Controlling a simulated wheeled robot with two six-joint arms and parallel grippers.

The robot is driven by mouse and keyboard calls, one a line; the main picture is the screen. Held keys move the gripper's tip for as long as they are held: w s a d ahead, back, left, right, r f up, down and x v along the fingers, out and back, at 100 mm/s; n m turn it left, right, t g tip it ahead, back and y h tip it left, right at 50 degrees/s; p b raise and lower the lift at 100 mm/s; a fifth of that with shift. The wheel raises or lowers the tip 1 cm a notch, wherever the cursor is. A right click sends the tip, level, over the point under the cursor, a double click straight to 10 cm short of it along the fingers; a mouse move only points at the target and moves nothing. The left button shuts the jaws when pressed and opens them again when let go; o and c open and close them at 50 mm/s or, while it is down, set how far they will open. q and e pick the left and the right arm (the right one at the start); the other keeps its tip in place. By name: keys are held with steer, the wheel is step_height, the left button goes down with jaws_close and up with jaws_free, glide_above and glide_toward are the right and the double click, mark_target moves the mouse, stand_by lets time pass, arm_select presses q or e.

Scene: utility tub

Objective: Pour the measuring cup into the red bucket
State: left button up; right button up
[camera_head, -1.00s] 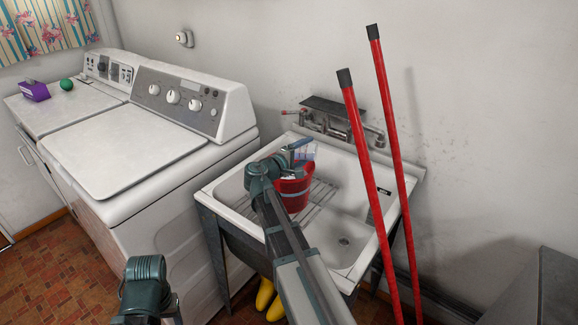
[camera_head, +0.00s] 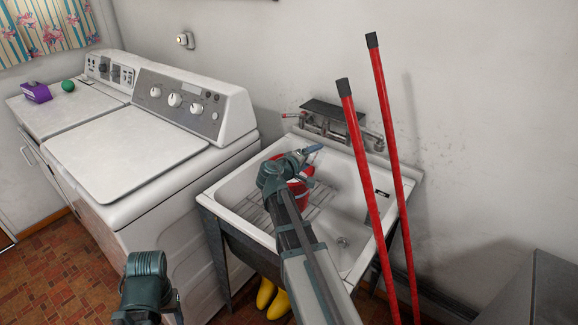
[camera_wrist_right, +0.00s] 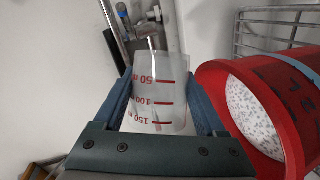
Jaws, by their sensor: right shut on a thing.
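My right gripper (camera_head: 312,150) is over the sink, at the upper side of the red bucket (camera_head: 303,188), which my arm partly hides. In the right wrist view the gripper (camera_wrist_right: 158,90) is shut on the clear measuring cup (camera_wrist_right: 160,92) with red volume marks. The cup's marks read in reverse order down the picture, so it appears strongly tipped. The red bucket (camera_wrist_right: 212,75) lies just right of the gripper there, with white speckled material (camera_wrist_right: 253,110) inside. How much the cup holds I cannot tell.
The white utility sink (camera_head: 235,222) holds a wire rack (camera_head: 322,196) under the bucket. A tap (camera_head: 335,128) is on the back wall. Two red poles (camera_head: 366,190) lean at the sink's right side. A washing machine (camera_head: 140,150) stands left. Yellow boots (camera_head: 272,298) are below.

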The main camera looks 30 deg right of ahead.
steer(key=shift+s+f+m, duration=0.15)
steer(key=shift+m, duration=0.25)
steer(key=r+m+y+p, duration=0.1)
steer(key=p, duration=0.1)
steer(key=shift+d+r+m+p, duration=0.1)
steer(key=shift+r+m+p, duration=0.05)
steer(key=shift+m+p, duration=0.15)
steer(key=shift+s+f+m+t+y+b, duration=0.15)
steer(key=shift+f+m+t+y+b, duration=0.4)
steer(key=shift+f, duration=0.3)
steer(key=shift+s+d+r+m+p, duration=0.15)
steer(key=shift+r+m+p, duration=0.3)
steer(key=shift+r+p, duration=0.45)
steer(key=shift+s+d+f+m+t+y+b, duration=0.55)
steer(key=shift+f+m, duration=0.1)
steer(key=shift+m, duration=0.2)
steer(key=shift+s+d+f+m+t+y+b, duration=0.5)
steer(key=shift+f+m, duration=0.15)
steer(key=shift+m, duration=0.15)
steer(key=shift+s+d+f+m+t+y+b, duration=0.45)
steer(key=shift+s+f+m+t+y+b, duration=0.15)
steer(key=shift+m, duration=0.25)
steer(key=shift+w, duration=0.1)
